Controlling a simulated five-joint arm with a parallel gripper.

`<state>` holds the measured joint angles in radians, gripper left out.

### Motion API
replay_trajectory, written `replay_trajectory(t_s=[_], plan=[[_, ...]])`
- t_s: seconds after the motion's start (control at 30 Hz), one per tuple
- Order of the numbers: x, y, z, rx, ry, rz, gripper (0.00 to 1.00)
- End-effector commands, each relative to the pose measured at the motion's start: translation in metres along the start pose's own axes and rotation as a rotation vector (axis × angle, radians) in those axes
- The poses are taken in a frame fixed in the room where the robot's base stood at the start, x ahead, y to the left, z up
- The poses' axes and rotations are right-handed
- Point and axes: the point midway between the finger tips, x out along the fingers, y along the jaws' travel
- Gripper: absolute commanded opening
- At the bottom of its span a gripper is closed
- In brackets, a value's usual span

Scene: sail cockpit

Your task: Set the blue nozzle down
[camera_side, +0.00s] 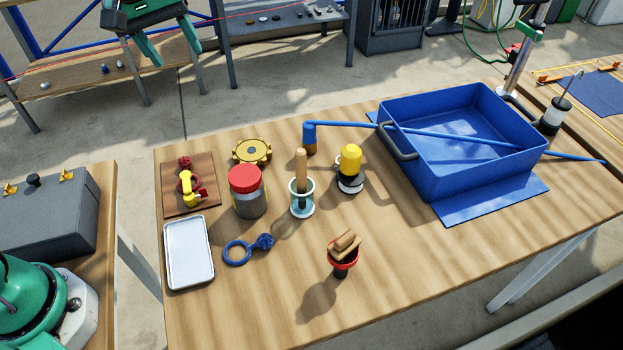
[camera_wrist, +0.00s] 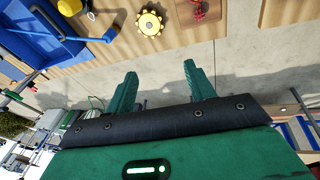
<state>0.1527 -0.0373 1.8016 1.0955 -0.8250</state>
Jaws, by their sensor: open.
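A blue nozzle (camera_side: 309,133), a short upright piece with a brown lower end, stands at the back of the wooden table, left of the blue bin. A long thin blue tube runs from its top across the bin. The nozzle end also shows in the wrist view (camera_wrist: 110,35). My gripper (camera_side: 177,57) is at the upper left of the side view, beyond the table's back edge and apart from the nozzle. In the wrist view my gripper (camera_wrist: 160,68) has its fingers wide apart with nothing between them.
The blue bin (camera_side: 460,185) stands at the right. A yellow round cap (camera_side: 252,151), red-lidded jar (camera_side: 247,198), yellow-topped bottle (camera_side: 350,162), wooden-handled brush (camera_side: 301,170), red cup (camera_side: 342,257), blue ring (camera_side: 237,253) and white tray (camera_side: 189,252) stand nearby.

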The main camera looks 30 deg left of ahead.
Motion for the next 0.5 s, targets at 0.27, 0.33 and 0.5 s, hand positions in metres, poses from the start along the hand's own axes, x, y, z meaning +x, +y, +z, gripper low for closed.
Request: replay_trajectory(t_s=[0.27,0.33,0.5], plan=[[-0.020,-0.058,0.030,0.210,0.063,0.032,0.54],[-0.022,-0.072,0.039,0.264,0.080,0.037,0.54],[-0.022,-0.105,0.061,0.396,0.123,0.044,0.54]])
